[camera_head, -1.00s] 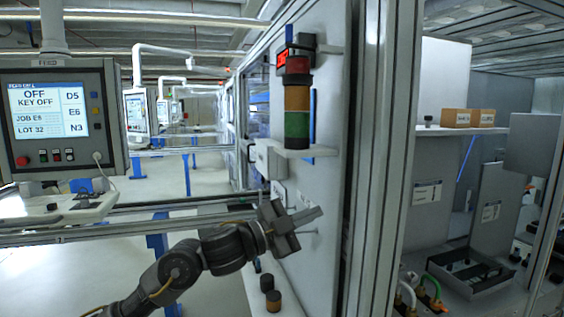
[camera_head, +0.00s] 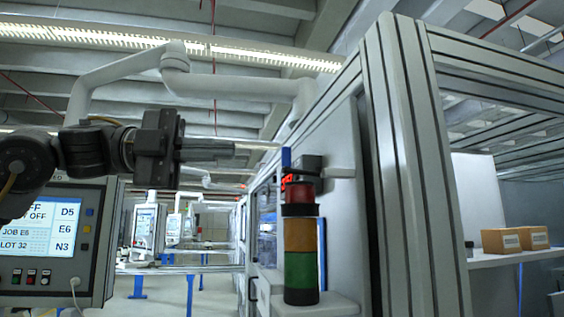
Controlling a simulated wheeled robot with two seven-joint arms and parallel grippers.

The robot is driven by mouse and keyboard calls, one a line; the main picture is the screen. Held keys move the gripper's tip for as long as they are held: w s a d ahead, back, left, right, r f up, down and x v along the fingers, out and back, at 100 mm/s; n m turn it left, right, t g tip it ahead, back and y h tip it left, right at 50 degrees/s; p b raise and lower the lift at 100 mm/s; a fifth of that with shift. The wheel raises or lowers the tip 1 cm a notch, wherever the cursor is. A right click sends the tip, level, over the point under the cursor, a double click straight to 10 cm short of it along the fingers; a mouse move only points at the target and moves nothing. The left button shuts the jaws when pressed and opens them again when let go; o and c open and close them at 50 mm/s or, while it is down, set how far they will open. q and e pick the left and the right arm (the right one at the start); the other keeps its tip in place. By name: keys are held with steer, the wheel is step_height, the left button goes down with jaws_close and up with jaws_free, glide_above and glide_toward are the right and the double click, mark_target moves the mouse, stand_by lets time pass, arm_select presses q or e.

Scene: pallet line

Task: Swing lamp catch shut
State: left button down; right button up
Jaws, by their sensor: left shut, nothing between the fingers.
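The signal lamp (camera_head: 301,245) stands upright on a light grey shelf on the panel, with red, amber and green sections. A dark bracket (camera_head: 308,166) with a red lit display sits at its top, with a grey arm reaching right to the panel. A blue upright piece (camera_head: 286,158) stands at the bracket's left; I cannot tell for sure which part is the catch. My left gripper (camera_head: 230,150) is shut and empty, pointing right, level with the blue piece and to its left in the picture. I see no clear contact. My right gripper is out of view.
A control screen (camera_head: 45,235) on a post is at the lower left, below my left arm. A thick metal frame post (camera_head: 405,170) rises right of the lamp panel. Small boxes (camera_head: 515,240) sit on a shelf at the right.

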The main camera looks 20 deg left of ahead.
arm_select(q)
steer(key=s+p+x, duration=0.1)
steer(key=p+x, duration=0.3)
steer(key=x, duration=0.6)
steer(key=shift+w+a+r+p, duration=0.1)
steer(key=shift+w+a+p, duration=0.45)
steer(key=shift+w, duration=0.25)
steer(key=shift+w+a+p, duration=0.55)
steer(key=shift+w, duration=0.3)
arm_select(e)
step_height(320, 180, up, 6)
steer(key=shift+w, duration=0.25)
